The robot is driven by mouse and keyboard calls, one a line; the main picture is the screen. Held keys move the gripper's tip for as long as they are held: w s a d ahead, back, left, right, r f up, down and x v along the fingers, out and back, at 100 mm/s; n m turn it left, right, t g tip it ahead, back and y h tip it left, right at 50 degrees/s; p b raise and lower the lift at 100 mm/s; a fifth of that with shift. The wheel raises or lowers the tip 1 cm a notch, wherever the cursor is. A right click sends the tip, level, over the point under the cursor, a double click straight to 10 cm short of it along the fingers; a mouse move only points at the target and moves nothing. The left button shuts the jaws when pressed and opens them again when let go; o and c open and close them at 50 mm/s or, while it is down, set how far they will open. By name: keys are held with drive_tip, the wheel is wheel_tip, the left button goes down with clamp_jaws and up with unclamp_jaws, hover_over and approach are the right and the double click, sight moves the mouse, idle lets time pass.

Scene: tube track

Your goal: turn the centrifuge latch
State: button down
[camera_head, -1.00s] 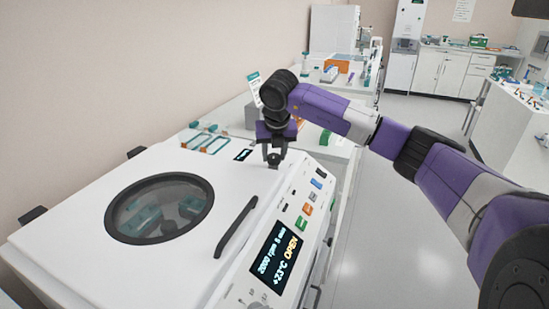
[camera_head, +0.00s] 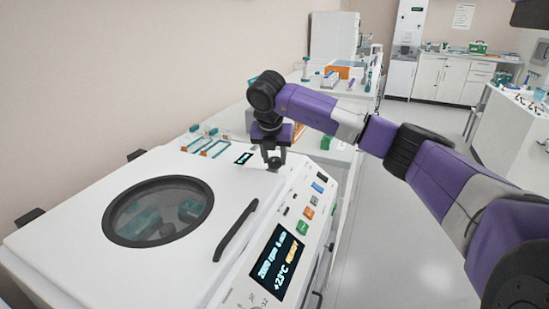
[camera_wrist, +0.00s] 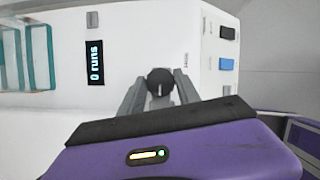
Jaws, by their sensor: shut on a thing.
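The centrifuge (camera_head: 75,218) is a white machine at the left of the head view, with its lid down and a round dark-rimmed window (camera_head: 160,212). The latch is a small dark round knob (camera_wrist: 160,82) with a light mark, near the right end of the top in the wrist view. My gripper (camera_head: 273,163) points down at that end. In the wrist view its two grey fingers (camera_wrist: 160,90) stand on either side of the knob and are shut on it. In the head view the fingers largely hide the knob.
A dark bar handle (camera_head: 236,230) lies along the lid's front edge. The display (camera_head: 275,262) and coloured buttons (camera_head: 303,228) are on the front panel. A bench with racks (camera_head: 208,143) stands behind. The floor (camera_head: 375,235) at right is clear.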

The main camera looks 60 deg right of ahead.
drive_tip(key=c, duration=0.9)
unclamp_jaws()
drive_tip(key=shift+o, duration=0.2)
drive_tip(key=v, duration=0.7)
drive_tip(key=shift+r, duration=0.4)
drive_tip(key=shift+s+a, duration=0.1)
drive_tip(key=shift+a, duration=0.05)
